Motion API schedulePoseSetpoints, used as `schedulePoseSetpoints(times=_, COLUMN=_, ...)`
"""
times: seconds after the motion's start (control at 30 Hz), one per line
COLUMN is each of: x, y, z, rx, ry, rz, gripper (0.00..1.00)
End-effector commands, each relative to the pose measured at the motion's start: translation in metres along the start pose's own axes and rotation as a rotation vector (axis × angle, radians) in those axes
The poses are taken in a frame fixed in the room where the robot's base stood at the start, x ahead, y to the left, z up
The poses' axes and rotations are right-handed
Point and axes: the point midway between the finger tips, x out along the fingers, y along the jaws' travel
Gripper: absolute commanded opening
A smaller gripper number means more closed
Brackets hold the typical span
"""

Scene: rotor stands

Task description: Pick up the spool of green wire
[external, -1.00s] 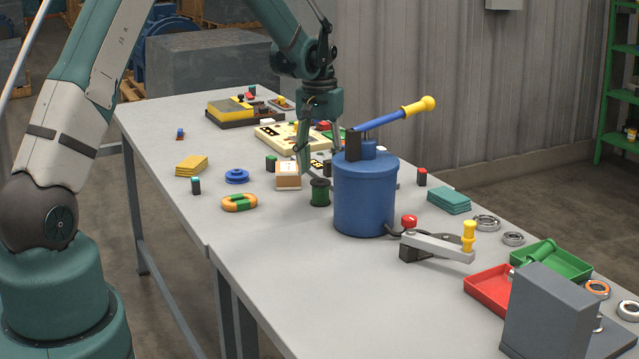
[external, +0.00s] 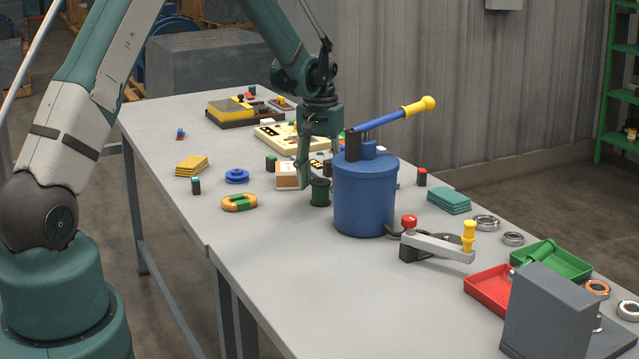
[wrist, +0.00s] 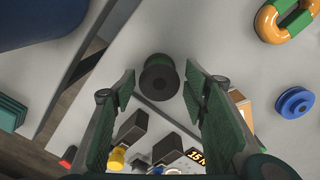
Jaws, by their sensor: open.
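The spool of green wire (external: 320,191) stands upright on the grey table, just left of the blue drum-shaped pump. In the wrist view the spool (wrist: 158,77) shows from above as a dark flange with a little green. My gripper (external: 319,172) is low over the table at the spool, its fingers pointing down; one finger is seen on the spool's left. In the wrist view my gripper (wrist: 160,88) is open, with green-padded fingers on either side of the spool's line. The spool appears between or just beyond the fingertips, with gaps to both.
The blue pump (external: 365,195) with a yellow-tipped handle stands close right of the spool. A wooden block (external: 288,176) is close on the left. An orange-green ring (external: 239,203) and a blue spool (external: 237,176) lie further left. The table in front is clear.

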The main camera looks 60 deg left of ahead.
Motion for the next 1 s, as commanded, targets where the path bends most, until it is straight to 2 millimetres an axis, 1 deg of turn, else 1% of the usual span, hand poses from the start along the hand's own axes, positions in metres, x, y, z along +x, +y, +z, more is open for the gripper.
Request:
schedulePoseSetpoints(times=0.2, x=0.023, y=0.001, z=-0.001, rx=0.0, ry=0.0, rz=0.0, gripper=0.44)
schedulePoseSetpoints(times=0.33, x=0.03, y=0.001, z=-0.001, rx=0.0, ry=0.0, rz=0.0, gripper=0.44)
schedulePoseSetpoints(times=0.93, x=0.032, y=0.001, z=-0.001, rx=0.0, ry=0.0, rz=0.0, gripper=0.44)
schedulePoseSetpoints(times=1.0, x=0.032, y=0.001, z=-0.001, rx=0.0, ry=0.0, rz=0.0, gripper=0.35)
